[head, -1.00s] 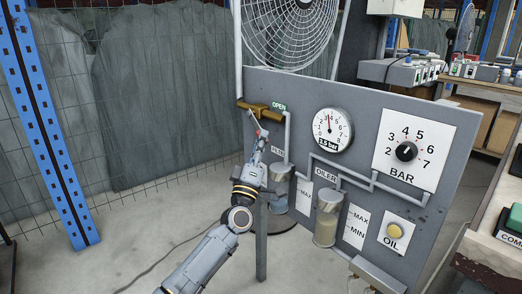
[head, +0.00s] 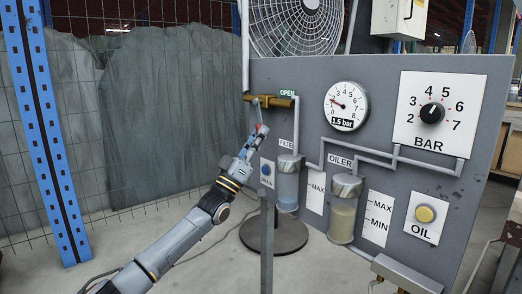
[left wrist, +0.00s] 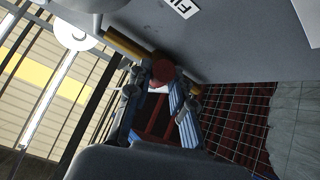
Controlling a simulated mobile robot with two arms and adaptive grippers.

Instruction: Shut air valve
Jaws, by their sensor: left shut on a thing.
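The brass air valve (head: 272,101) sits on the pipe at the upper left of the grey panel, beside a green OPEN label (head: 287,93). Its thin lever hangs down, nearly vertical, and ends in a red tip (head: 262,129). My left gripper (head: 257,137) is at the lower end of the lever, shut on it. In the left wrist view the red tip (left wrist: 163,70) lies between the fingertips of my left gripper (left wrist: 157,88), near the brass valve body (left wrist: 125,44). The fingers partly hide the lever. My right gripper is not in view.
A gauge (head: 346,105) reads 1.5 bar. A BAR knob (head: 432,113), filter bowl (head: 288,185), oiler bowl (head: 344,210) and OIL button (head: 425,214) are on the panel. A blue post (head: 45,140) and mesh fence stand left. A fan (head: 297,25) stands behind.

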